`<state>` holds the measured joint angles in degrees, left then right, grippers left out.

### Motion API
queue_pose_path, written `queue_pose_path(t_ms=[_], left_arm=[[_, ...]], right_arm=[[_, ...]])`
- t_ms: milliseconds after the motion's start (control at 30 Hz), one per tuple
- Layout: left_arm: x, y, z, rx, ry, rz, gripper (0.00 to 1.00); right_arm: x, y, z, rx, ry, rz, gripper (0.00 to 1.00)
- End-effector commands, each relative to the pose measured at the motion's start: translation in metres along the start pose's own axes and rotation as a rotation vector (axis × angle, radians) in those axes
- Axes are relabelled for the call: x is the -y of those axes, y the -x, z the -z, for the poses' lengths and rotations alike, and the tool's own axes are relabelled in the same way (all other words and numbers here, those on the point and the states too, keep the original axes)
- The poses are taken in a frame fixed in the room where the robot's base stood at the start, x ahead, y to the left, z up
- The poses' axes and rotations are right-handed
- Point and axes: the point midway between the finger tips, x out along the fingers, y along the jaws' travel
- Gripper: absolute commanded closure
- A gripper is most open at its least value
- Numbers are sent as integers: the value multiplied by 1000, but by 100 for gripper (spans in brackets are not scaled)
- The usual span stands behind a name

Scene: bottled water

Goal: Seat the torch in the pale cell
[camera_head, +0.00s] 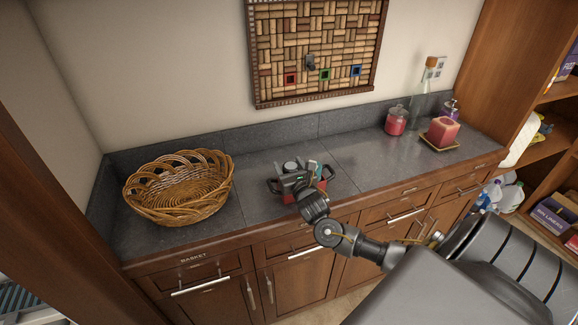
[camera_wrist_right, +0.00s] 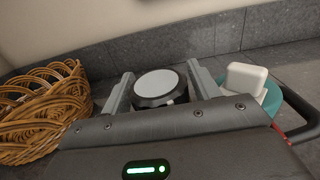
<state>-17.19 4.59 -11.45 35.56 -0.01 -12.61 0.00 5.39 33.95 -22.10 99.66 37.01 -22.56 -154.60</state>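A round black-rimmed item with a pale face, apparently the torch's head (camera_wrist_right: 158,84), shows in the right wrist view between the fingers of my right gripper (camera_wrist_right: 160,75). The fingers stand apart, one on each side of it. I cannot tell whether they press on it. In the head view my right gripper (camera_head: 296,181) is over a red caddy (camera_head: 290,198) with dark handles and hides much of it. A pale cell cannot be made out. My left gripper is not in view.
A teal container (camera_wrist_right: 270,97) with a white block (camera_wrist_right: 244,78) is right of the gripper. A wicker basket (camera_head: 182,188) stands left. A red candle (camera_head: 442,131), a red jar (camera_head: 396,121) and a bottle (camera_head: 422,100) stand right. The counter (camera_head: 355,160) between is clear.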

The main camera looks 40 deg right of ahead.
Motion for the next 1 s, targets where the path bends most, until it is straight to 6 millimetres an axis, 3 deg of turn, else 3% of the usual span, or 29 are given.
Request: queue_pose_path(t_ms=[267,333,700,1000], left_arm=[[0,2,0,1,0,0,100],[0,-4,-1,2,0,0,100],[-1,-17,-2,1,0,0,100],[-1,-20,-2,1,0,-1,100]], right_arm=[[0,0,-16,3,0,0,39],[-1,15,-9,-2,0,-4,39],[0,93,-10,-2,-2,-1,39],[0,119,-12,0,-1,1,39]])
